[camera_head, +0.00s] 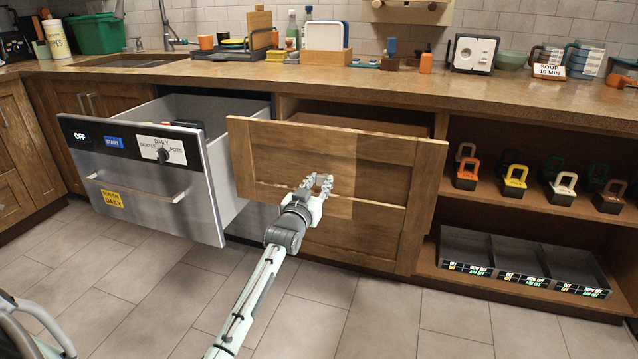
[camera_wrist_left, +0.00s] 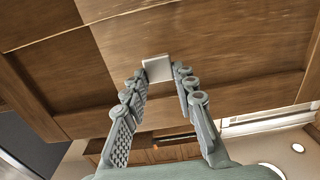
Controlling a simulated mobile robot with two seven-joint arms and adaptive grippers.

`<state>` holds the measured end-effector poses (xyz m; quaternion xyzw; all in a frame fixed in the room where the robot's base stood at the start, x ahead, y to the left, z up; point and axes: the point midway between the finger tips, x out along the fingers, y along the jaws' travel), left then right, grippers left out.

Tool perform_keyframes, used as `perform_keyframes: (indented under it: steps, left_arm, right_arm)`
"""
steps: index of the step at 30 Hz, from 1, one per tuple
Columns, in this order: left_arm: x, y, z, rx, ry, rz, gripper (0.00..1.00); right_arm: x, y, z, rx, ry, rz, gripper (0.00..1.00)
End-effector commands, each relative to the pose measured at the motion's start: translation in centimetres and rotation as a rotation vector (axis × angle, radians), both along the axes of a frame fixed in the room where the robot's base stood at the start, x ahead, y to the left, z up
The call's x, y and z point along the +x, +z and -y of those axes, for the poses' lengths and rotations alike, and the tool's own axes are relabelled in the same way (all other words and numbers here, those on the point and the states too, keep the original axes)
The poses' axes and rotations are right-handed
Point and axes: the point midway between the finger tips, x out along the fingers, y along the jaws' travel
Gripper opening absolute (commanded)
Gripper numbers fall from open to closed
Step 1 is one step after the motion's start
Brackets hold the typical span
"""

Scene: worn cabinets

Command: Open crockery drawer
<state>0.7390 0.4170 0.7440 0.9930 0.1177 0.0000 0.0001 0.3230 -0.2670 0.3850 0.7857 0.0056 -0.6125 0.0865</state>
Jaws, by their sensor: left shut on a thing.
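The wooden drawer front (camera_head: 385,190) stands out from the cabinet in the middle of the head view, with a dark gap and the drawer's inside showing above its top edge. It fills the upper part of the left wrist view (camera_wrist_left: 230,50). My left gripper (camera_head: 322,183) is at the middle of this front. In the left wrist view, its two fingers (camera_wrist_left: 164,78) are closed on a small pale square handle (camera_wrist_left: 157,67). The handle is mostly hidden by the fingers in the head view. My right gripper is not in view.
A grey dishwasher-like drawer (camera_head: 150,185) stands pulled out to the left. Open shelves (camera_head: 480,212) at the right hold several coloured padlock-shaped things and a divided tray (camera_head: 515,262). The worn countertop (camera_head: 400,85) carries kitchen items.

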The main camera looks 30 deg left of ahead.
Motion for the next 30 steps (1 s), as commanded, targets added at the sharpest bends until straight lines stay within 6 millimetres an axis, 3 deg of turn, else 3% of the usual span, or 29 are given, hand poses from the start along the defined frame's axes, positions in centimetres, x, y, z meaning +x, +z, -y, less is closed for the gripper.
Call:
perform_keyframes:
  steps: [2, 3, 7, 19, 30]
  left_arm:
    - [0.0, 0.0, 0.0, 0.000, 0.000, 0.000, 0.00]
    - [0.0, 0.0, 0.0, 0.000, 0.000, 0.000, 0.31]
    - [0.0, 0.0, 0.0, 0.000, 0.000, 0.000, 0.47]
    - [-0.7, 0.0, 0.2, 0.000, 0.000, 0.000, 0.48]
    - [-7.8, -0.1, 1.9, 0.001, 0.000, -0.001, 0.48]
  right_arm:
    - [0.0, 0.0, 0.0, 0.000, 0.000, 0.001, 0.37]
    - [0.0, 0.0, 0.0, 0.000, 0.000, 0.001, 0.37]
    - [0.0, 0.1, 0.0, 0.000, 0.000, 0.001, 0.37]
    - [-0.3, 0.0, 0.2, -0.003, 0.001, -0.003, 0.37]
    - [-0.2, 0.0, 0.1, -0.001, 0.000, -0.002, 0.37]
